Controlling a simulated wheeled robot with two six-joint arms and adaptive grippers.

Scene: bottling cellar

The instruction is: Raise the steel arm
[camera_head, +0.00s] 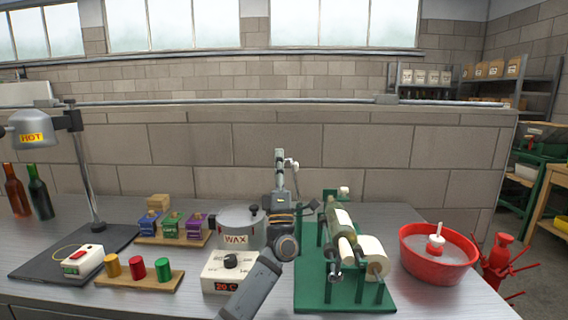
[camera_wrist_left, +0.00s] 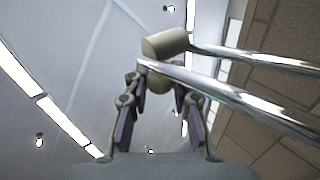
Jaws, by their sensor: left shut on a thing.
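The steel arm (camera_wrist_left: 235,97) shows in the left wrist view as shiny rods running in from the right. A pale beige roller (camera_wrist_left: 166,43) sits at their end. My left gripper (camera_wrist_left: 160,85) has its two fingers around the end of the steel arm and is shut on it. In the head view my left gripper (camera_head: 280,160) points upward, behind my wrist, left of the green labelling stand (camera_head: 312,285). The steel arm is too small to make out clearly there. My right gripper is not in view.
Pale rolls (camera_head: 373,255) sit on the green stand. A red basin (camera_head: 437,275) stands right of it.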

